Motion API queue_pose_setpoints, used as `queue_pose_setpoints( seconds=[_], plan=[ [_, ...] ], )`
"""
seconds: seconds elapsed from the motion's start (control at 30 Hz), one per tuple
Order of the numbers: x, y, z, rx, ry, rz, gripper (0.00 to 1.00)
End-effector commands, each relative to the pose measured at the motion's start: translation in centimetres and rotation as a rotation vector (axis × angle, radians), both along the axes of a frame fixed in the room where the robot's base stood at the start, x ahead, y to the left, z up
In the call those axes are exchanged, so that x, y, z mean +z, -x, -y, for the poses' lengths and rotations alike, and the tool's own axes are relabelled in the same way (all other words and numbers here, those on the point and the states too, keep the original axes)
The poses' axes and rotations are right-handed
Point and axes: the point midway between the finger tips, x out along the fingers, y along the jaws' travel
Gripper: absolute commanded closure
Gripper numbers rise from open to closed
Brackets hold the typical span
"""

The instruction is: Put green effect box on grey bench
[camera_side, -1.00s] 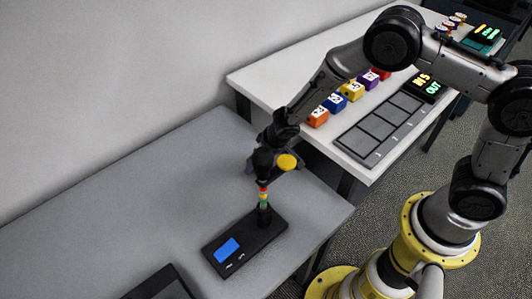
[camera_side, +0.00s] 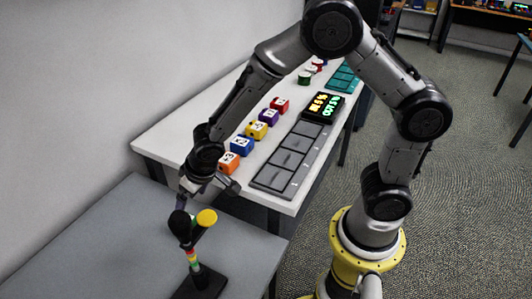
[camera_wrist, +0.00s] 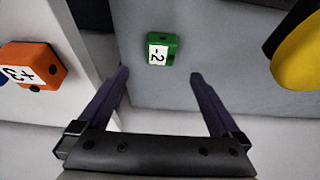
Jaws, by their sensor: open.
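The green effect box (camera_wrist: 162,48), marked "-2", lies on the grey bench (camera_wrist: 225,80) in the wrist view. In the side view it is mostly hidden behind the dark post with a round head. My gripper (camera_wrist: 159,78) is open and empty, with the box beyond its fingertips and roughly centred between them. No finger touches the box. In the side view my gripper (camera_side: 207,186) is above the far part of the grey bench (camera_side: 95,245), near the white table's edge.
A post with a black round head (camera_side: 180,223), coloured bands and a yellow disc (camera_side: 207,217) stands close to the gripper. An orange box (camera_side: 229,163) and several other coloured boxes line the white table (camera_side: 165,140), beside a grey slotted tray (camera_side: 268,180). The bench's left part looks clear.

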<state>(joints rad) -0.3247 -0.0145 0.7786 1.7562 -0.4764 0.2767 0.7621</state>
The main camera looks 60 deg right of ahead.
Motion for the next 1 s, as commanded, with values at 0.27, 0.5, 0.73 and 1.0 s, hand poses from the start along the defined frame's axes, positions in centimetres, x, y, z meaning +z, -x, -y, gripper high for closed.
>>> queue_pose_setpoints(
  seconds=[0.27, 0.5, 0.73, 1.0],
  plan=[
    [12.5, 5.5, 6.8, -0.059, 0.034, 0.063, 0.0],
    [19.3, 17.5, 10.8, -0.052, 0.019, 0.086, 0.0],
    [19.7, 23.6, 10.8, -0.007, -0.002, 0.098, 0.0],
    [19.6, 24.2, 10.7, 0.002, -0.004, 0.097, 0.0]
  ],
)
